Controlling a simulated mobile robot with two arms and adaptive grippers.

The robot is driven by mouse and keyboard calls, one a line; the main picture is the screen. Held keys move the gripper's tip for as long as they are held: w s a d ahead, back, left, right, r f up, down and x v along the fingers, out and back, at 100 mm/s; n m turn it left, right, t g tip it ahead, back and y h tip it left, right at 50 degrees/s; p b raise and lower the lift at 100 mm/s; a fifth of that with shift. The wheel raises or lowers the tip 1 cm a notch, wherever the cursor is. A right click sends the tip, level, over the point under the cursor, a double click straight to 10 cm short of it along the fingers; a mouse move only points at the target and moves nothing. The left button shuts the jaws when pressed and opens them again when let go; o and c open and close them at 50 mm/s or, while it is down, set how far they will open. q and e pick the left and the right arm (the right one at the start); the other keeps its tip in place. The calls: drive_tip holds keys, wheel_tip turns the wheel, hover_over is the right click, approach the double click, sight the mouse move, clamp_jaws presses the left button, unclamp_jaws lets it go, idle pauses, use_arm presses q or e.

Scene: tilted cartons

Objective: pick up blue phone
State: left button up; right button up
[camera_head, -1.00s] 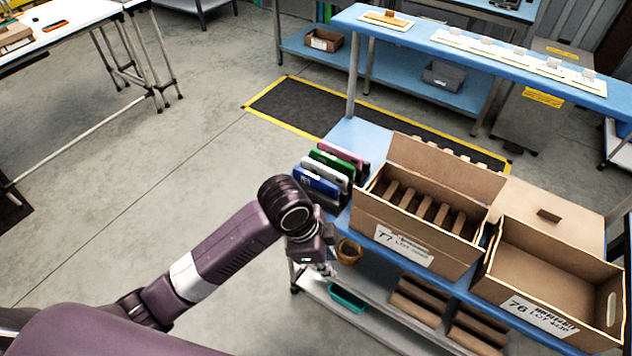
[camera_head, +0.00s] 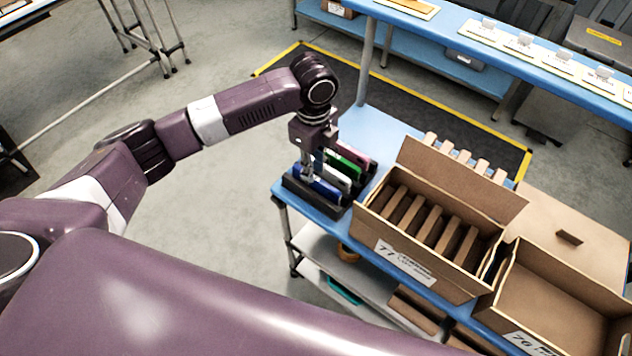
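The blue phone (camera_head: 325,190) stands in a dark rack (camera_head: 300,193) on the blue table, at the front left of a row of phones. A white or silver phone, a green phone (camera_head: 343,164) and a pink phone (camera_head: 366,161) stand behind it. My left gripper (camera_head: 309,175) points down at the blue phone and covers part of it. Its fingers are small and dark here, so I cannot tell whether they touch or hold the phone. My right gripper is out of view.
An open carton marked 77 (camera_head: 440,267) with dividers stands right of the rack. Another open carton marked 76 (camera_head: 560,290) is further right. A blue shelf bench (camera_head: 480,40) is behind. A lower shelf (camera_head: 325,265) lies under the table. Floor left of the table is clear.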

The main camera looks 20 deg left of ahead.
sight(316, 186)
use_arm(q)
drive_tip(key=f+p, duration=0.1)
drive_tip(key=f, duration=0.2)
drive_tip(key=shift+w, duration=0.2)
drive_tip(key=shift+f, duration=0.7)
drive_tip(key=c, duration=0.4)
clamp_jaws()
drive_tip(key=shift+w+r, duration=0.1)
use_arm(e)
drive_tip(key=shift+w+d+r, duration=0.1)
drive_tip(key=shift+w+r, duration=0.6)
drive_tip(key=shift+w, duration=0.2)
